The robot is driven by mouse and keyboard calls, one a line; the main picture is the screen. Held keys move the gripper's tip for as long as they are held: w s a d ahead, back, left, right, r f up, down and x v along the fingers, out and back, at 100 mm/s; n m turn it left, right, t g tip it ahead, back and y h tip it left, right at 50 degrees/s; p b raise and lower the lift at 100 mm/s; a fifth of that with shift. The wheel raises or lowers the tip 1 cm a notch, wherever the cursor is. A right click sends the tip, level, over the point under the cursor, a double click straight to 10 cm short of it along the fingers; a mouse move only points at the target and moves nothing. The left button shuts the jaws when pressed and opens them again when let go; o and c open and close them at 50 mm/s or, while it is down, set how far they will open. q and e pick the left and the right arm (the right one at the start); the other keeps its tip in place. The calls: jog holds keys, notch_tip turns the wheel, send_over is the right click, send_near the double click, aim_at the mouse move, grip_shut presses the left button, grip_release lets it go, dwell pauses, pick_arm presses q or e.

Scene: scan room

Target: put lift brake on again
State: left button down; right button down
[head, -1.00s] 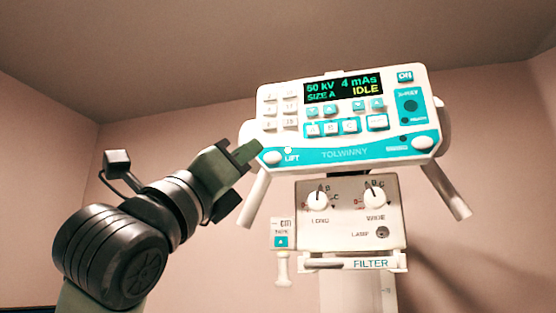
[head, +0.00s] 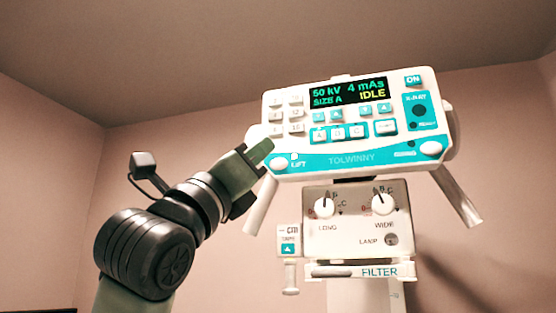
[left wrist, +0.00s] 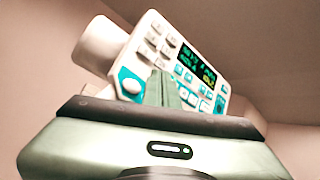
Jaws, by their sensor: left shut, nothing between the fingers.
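The white control panel (head: 352,124) with its teal strip faces me in the head view. The round white button (head: 280,163) sits at its lower left corner beside the word LIFT, with a small white dot (head: 295,156) above the word. The button also shows in the left wrist view (left wrist: 131,86). My left gripper (head: 264,149) is shut and empty, with its green fingertips just up and left of the button. In the left wrist view the fingers (left wrist: 163,88) stand in front of the panel's lower edge. I cannot tell whether they touch it. My right gripper is not in view.
The panel display (head: 348,92) reads 50 kV, 4 mAs, SIZE A, IDLE. Metal handles (head: 262,204) (head: 458,196) slant down on both sides. The collimator box (head: 358,222) with two knobs hangs below. Free room lies left of the panel.

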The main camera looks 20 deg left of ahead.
aim_at(270, 162)
pick_arm(q)
jog(key=shift+w+p, duration=0.75)
jog(key=shift+w, duration=1.5)
jog(key=shift+d, duration=0.1)
jog(key=shift+w, duration=0.15)
jog(key=shift+w+p, duration=0.15)
jog(key=shift+p, duration=0.15)
jog(key=shift+w, duration=0.15)
jog(key=shift+w+p, duration=0.3)
jog(key=shift+w, duration=0.1)
dwell(0.5)
jog(key=shift+s, duration=0.85)
